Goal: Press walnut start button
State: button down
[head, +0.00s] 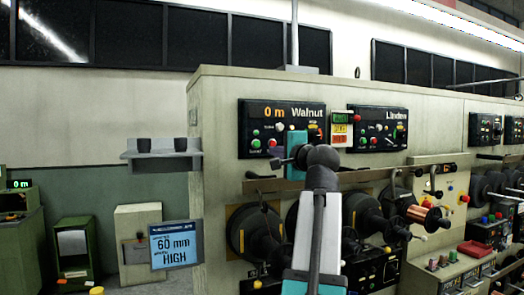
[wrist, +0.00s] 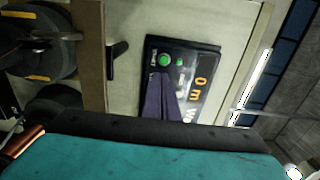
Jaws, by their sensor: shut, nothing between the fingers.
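The black Walnut panel (head: 246,116) is on the pale cabinet front in the head view, with an orange "0 m" readout. Its large green button (head: 255,143) is at the lower left, with a smaller green light above and a red button (head: 271,142) to the right. The wrist view shows the panel turned sideways, with the large green button (wrist: 165,60). My gripper (wrist: 164,73) is shut and empty, its dark purple fingertips right beside that green button in the picture. Contact cannot be told. The fingers hide the red button there. In the head view my wrist covers part of the panel.
A similar Linden panel (head: 377,128) is to the right. A brown rail (head: 350,178) crosses the cabinet below the panels, with dark spools (head: 250,232) under it. A small shelf with two dark cups (head: 160,155) juts out at left. A blue sign (head: 176,244) reads 60 mm HIGH.

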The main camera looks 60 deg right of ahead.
jog(key=shift+d, duration=0.1)
jog(key=p, duration=0.5)
send_near(256, 147)
jog(key=x, duration=0.5)
jog(key=shift+s+r, duration=0.1)
jog(key=shift+r, duration=0.05)
jog(key=shift+x, duration=0.8)
